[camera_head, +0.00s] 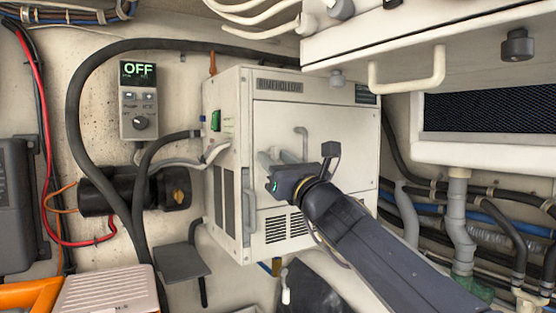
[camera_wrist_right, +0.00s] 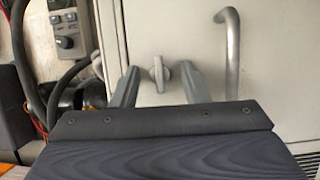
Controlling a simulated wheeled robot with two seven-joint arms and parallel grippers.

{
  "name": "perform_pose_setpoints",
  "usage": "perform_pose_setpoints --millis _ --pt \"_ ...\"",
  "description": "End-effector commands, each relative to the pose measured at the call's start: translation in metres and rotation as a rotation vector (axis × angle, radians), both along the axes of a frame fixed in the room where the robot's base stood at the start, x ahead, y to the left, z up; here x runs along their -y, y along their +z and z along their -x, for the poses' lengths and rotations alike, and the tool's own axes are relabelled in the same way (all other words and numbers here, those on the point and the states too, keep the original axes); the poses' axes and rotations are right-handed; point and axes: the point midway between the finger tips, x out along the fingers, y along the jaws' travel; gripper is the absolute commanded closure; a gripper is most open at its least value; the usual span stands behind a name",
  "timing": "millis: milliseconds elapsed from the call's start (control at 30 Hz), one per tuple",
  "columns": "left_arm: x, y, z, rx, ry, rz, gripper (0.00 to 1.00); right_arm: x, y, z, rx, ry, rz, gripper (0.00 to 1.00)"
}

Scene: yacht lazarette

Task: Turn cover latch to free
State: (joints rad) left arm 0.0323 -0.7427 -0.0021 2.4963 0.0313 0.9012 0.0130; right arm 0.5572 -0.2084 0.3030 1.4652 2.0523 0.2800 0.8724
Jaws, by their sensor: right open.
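The white cabinet (camera_head: 230,110) carries a pale front cover (camera_head: 335,120), which is closed. The cover latch (camera_wrist_right: 158,73) is a small grey turn-knob on the cover, with its wing standing roughly upright in the right wrist view. My right gripper (camera_head: 275,157) is open in front of the cover. In the right wrist view its two fingers (camera_wrist_right: 158,92) stand on either side of the latch, with a visible gap on each side. In the head view the gripper hides the latch. My left gripper is not in view.
A grey bar handle (camera_wrist_right: 232,50) stands on the cover right of the latch. A control box (camera_head: 138,100) reading OFF hangs left of the cabinet, among thick black hoses (camera_head: 75,110). A white overhead unit with a handle (camera_head: 408,72) juts out at upper right.

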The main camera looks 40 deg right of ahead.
Motion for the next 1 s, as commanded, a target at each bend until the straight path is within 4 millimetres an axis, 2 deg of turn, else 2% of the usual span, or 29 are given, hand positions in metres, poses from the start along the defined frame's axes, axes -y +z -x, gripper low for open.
perform_pose_setpoints --millis 100,400,767,1000 --pt "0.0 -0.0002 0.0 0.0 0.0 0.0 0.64 0.0 -0.0002 0.0002 0.0 0.0 0.0 0.6" --pt "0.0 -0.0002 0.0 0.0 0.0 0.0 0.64 0.0 -0.0002 0.0004 0.0 0.0 0.001 1.0" --pt "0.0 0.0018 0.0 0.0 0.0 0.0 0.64 0.0002 0.0005 0.0004 -0.005 0.001 0.048 1.0" --pt "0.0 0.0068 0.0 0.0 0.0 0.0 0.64 0.0012 0.0014 0.0004 -0.02 0.001 0.192 1.0"
